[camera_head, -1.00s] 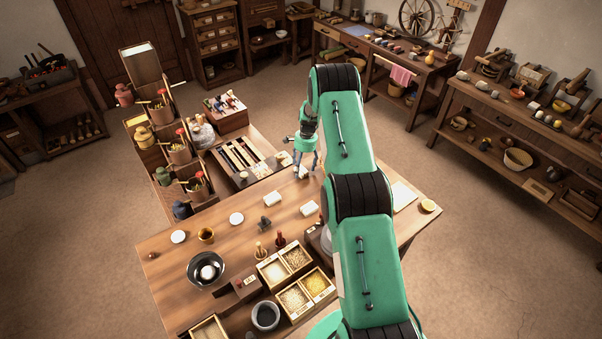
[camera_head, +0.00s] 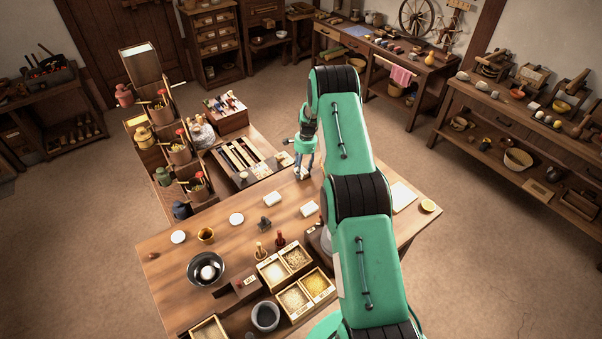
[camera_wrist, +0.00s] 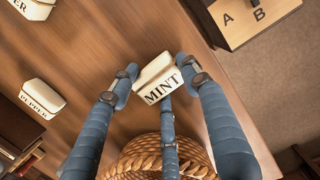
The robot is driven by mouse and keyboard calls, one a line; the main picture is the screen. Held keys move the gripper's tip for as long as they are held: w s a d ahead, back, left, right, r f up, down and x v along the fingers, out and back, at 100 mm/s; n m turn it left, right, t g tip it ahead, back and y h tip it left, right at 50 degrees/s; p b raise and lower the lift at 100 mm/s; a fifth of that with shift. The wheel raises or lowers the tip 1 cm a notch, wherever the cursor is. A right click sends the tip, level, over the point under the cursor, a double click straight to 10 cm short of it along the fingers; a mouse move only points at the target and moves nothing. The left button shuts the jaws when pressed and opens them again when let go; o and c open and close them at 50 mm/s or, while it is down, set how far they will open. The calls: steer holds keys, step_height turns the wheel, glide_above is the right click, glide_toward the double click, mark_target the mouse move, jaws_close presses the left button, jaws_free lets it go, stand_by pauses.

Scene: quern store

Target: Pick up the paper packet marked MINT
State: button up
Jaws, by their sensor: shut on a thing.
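The white paper packet marked MINT (camera_wrist: 159,80) sits between the blue fingers of my gripper (camera_wrist: 157,86) in the wrist view, its black lettering facing the camera. The fingers are shut on it from the left, right and below in that view. In the head view my gripper (camera_head: 304,170) points down at the far part of the wooden table (camera_head: 340,215), and the packet is mostly hidden between the fingers. I cannot tell whether the packet is clear of the tabletop.
A packet marked PEPPER (camera_wrist: 42,98) and another pale packet (camera_wrist: 36,8), its label partly cut off, lie to the left in the wrist view. A woven basket (camera_wrist: 135,150) shows below the packet. A wooden box marked A and B (camera_wrist: 248,22) is at upper right.

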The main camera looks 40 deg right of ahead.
mark_target(302, 170)
steer(key=shift+r, duration=0.15)
steer(key=shift+r, duration=1.45)
steer(key=shift+s+a+r, duration=0.1)
steer(key=shift+s+r, duration=0.1)
steer(key=s+a, duration=0.2)
steer(key=s, duration=0.2)
steer(key=s+a+r, duration=0.1)
steer(key=s+a, duration=0.1)
steer(key=s, duration=0.3)
steer(key=s+a+p, duration=0.1)
steer(key=s+a, duration=0.1)
steer(key=s, duration=0.3)
steer(key=shift+a+r, duration=0.2)
steer(key=shift+a, duration=0.2)
steer(key=shift+a, duration=0.15)
